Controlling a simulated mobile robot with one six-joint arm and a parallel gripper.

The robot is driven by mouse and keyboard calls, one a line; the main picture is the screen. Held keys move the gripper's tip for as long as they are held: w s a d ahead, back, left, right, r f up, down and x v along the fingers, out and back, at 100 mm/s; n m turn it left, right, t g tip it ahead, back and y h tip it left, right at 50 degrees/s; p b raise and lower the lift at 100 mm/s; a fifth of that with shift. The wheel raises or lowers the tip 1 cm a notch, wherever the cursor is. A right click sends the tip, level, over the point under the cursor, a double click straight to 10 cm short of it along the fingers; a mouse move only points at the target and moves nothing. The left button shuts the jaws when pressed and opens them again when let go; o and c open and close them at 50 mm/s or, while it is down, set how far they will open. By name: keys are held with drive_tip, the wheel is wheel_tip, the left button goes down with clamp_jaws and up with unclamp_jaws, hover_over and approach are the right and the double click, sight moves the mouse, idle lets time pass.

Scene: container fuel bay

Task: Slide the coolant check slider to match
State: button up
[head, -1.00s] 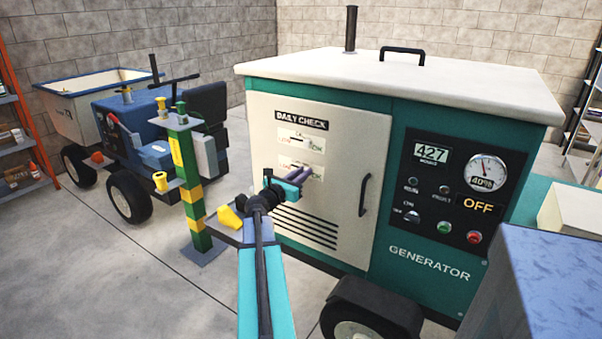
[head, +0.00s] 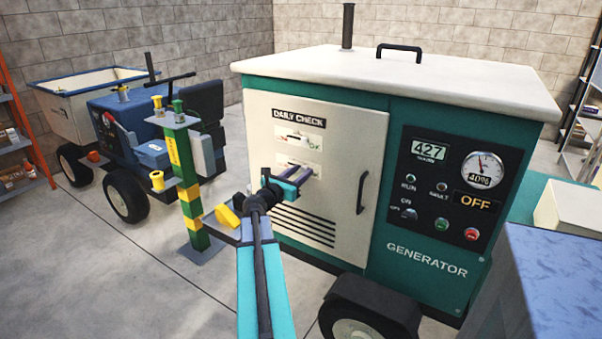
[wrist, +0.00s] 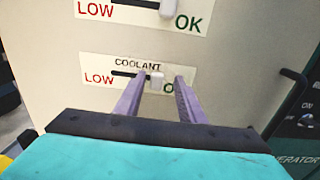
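The coolant slider's pale knob (wrist: 157,80) sits right of the middle of its dark slot on a cream label reading COOLANT, with LOW at left and OK at right. In the head view the coolant label (head: 316,171) is on the generator's cream door, partly behind my gripper (head: 305,174). In the wrist view my gripper (wrist: 161,78) is open, one purple finger on each side of the knob. The knob shows apart from both fingers; depth is hard to judge. The right finger partly covers the OK.
Above is a similar slider label (wrist: 140,12), its knob (wrist: 167,8) near OK. The door handle (head: 363,194) stands out to the right, beside the control panel (head: 448,190). A green and yellow post (head: 188,185) stands left of my arm.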

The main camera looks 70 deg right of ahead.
drive_tip(key=w+a+p, duration=0.2)
drive_tip(key=a, duration=1.1)
drive_tip(key=shift+w, duration=0.15)
idle(0.5)
